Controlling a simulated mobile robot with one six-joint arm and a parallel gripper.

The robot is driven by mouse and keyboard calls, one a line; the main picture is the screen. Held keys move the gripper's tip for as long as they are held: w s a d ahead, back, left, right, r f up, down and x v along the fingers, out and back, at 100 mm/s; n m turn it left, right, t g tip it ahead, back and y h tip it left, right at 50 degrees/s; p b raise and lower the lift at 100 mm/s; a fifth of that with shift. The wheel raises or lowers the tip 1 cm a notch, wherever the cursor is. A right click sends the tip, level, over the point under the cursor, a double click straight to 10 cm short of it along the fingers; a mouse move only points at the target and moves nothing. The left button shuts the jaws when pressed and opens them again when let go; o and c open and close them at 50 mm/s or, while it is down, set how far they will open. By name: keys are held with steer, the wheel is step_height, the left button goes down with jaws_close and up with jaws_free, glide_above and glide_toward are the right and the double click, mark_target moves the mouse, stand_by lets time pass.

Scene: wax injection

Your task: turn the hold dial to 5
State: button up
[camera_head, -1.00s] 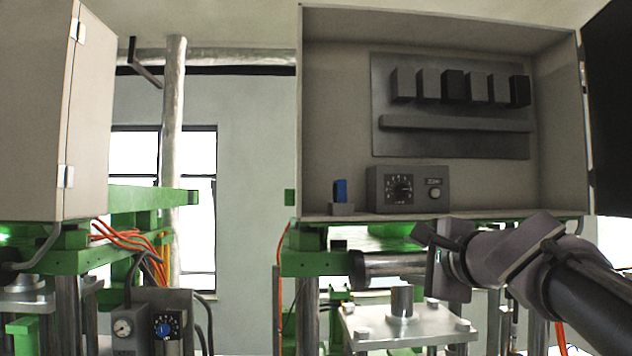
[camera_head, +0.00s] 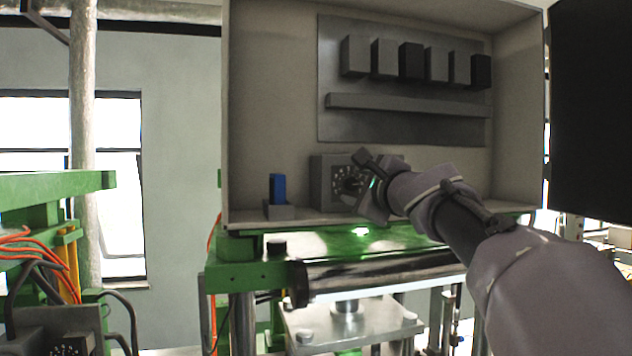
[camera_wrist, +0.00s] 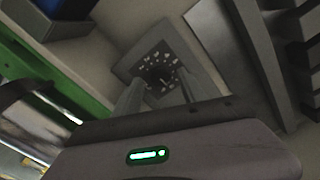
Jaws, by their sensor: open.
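The hold dial (camera_head: 347,181) is a dark knob with white marks around it on the front of a grey timer box (camera_head: 322,185) inside the open cabinet. In the head view my gripper (camera_head: 362,183) is in front of the box and hides its right part. In the wrist view the dial (camera_wrist: 160,74) lies ahead, between the two fingers of my gripper (camera_wrist: 155,90), which are open and apart. The fingers reach towards the dial face; I cannot tell whether they touch the knob. The number it points to is too small to read.
A blue switch (camera_head: 278,188) on a grey base stands left of the box. The cabinet (camera_head: 270,100) has side walls and a back panel with several dark blocks (camera_head: 411,60) above. A dark open door (camera_head: 600,110) is at right. Green machine frame (camera_head: 235,272) lies below.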

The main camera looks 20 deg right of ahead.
steer(key=shift+w, duration=0.65)
steer(key=shift+s, duration=0.35)
steer(key=shift+c, duration=0.4)
jaws_close()
steer(key=shift+n, duration=0.3)
